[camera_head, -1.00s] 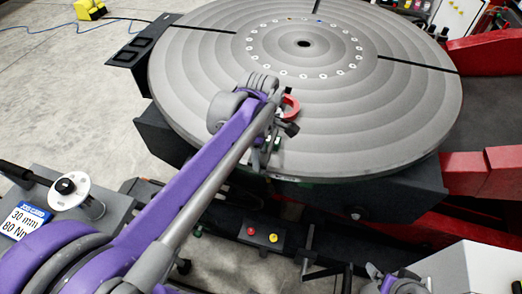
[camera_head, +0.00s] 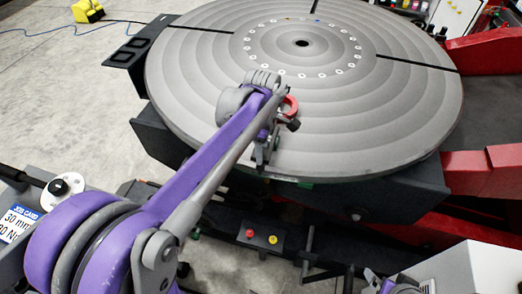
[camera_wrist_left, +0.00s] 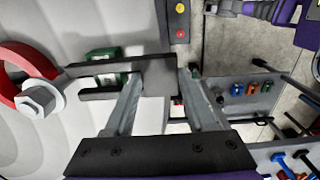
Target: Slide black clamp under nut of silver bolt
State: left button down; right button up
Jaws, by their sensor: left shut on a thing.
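My left gripper (camera_wrist_left: 163,88) is shut on the black clamp (camera_wrist_left: 155,72), a forked piece whose two prongs point left in the left wrist view. The silver bolt (camera_wrist_left: 36,101) with its hex nut and pale washer stands to the left, beside a red ring (camera_wrist_left: 18,68). The upper prong's tip appears close to the washer; I cannot tell whether they touch. In the head view my left gripper (camera_head: 266,150) is at the near rim of the round table, by the red ring (camera_head: 291,106). The clamp is hard to make out there.
The large grey round table (camera_head: 200,100) fills the middle, with slots and a ring of small holes. A box with a red and a yellow button (camera_head: 261,238) is below its near edge. A tool panel (camera_wrist_left: 245,98) with coloured handles stands right in the wrist view.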

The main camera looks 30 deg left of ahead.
pick_arm(q)
jog(key=shift+w, duration=0.2)
dwell(0.5)
jog(key=shift+w+a, duration=0.15)
jog(key=shift+w, duration=0.4)
jog(key=shift+w, duration=0.15)
jog(key=shift+w+a, duration=0.2)
jog(key=shift+w, duration=0.4)
jog(key=shift+w, duration=0.1)
dwell(0.6)
jog(key=shift+w+a, duration=0.15)
jog(key=shift+w, duration=0.45)
jog(key=shift+w, duration=0.1)
jog(key=shift+w+a+p, duration=0.2)
jog(key=shift+w+p, duration=0.1)
jog(key=shift+w, duration=0.35)
jog(key=shift+w, duration=0.1)
dwell(0.5)
